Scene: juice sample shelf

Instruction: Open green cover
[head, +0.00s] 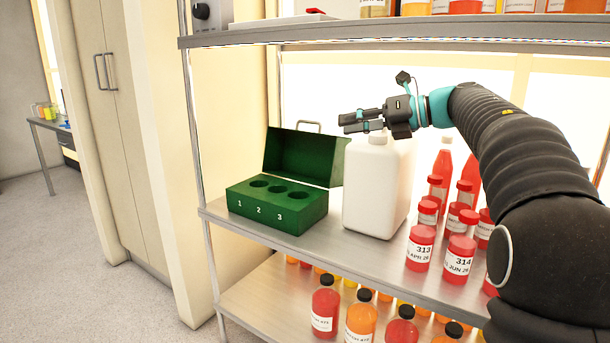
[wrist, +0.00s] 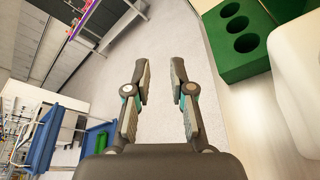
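The green box (head: 275,208) stands on the middle shelf, with three round holes marked 1, 2 and 3. Its green cover (head: 300,157) is tilted up and back at the rear, so the holes are uncovered. The holes look empty. The box also shows at the upper right of the wrist view (wrist: 240,60). My gripper (head: 350,122) is to the right of the cover and higher, in front of the top of a white jug (head: 372,190). In the wrist view its two fingers (wrist: 161,75) are apart with nothing between them.
The white jug stands just right of the box and shows at the wrist view's right edge (wrist: 300,80). Red bottles (head: 420,248) crowd the shelf further right. An upper shelf (head: 400,32) runs above my arm. More bottles (head: 326,305) stand on the lower shelf.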

